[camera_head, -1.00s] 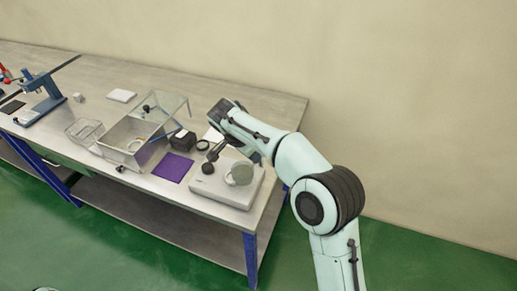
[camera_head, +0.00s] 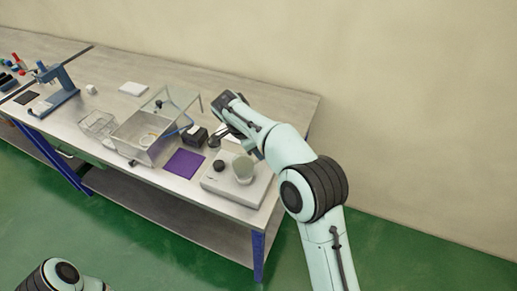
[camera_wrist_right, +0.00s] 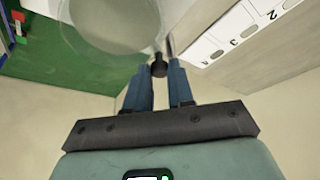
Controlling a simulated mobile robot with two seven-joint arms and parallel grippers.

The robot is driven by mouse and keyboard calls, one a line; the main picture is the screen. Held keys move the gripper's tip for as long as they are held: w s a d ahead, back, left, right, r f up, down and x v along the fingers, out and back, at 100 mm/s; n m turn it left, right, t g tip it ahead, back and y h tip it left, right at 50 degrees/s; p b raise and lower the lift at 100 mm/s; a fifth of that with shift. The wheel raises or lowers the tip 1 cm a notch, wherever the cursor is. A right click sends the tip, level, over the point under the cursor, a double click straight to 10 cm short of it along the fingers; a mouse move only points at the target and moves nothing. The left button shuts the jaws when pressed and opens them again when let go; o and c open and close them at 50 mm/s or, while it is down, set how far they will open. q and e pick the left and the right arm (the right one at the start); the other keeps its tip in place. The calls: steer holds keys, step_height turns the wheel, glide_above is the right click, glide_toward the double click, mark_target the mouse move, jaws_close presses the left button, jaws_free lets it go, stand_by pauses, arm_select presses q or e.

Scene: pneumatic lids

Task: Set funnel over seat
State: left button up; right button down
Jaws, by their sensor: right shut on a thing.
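The funnel (camera_head: 243,167) is a pale greenish, translucent round piece seen over the white platform (camera_head: 212,187). In the right wrist view the funnel (camera_wrist_right: 108,20) fills the upper left with its round mouth. My right gripper (camera_wrist_right: 160,66) is shut on a small dark part at the funnel's edge. In the head view its fingertips are hard to make out behind the funnel. A dark round knob (camera_head: 218,165) stands on the platform, left of the funnel. I cannot tell which part is the seat, or whether the funnel touches the platform. My left gripper is out of view.
A purple mat (camera_head: 184,163) lies left of the platform. Behind are a black block (camera_head: 196,137), a dark ring (camera_head: 214,142) and a clear open-lidded box (camera_head: 133,147). A numbered white card shows in the wrist view (camera_wrist_right: 232,35). My left arm shows at lower left.

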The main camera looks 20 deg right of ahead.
mark_target(243, 162)
steer(key=c, duration=1)
jaws_free()
steer(key=shift+w, duration=0.1)
steer(key=shift+r, duration=0.1)
arm_select(q)
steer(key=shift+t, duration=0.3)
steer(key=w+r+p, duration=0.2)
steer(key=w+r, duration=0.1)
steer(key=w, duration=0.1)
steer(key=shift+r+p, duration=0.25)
steer(key=shift+p, duration=0.05)
arm_select(e)
steer(key=v, duration=1.3)
steer(key=shift+r, duration=0.1)
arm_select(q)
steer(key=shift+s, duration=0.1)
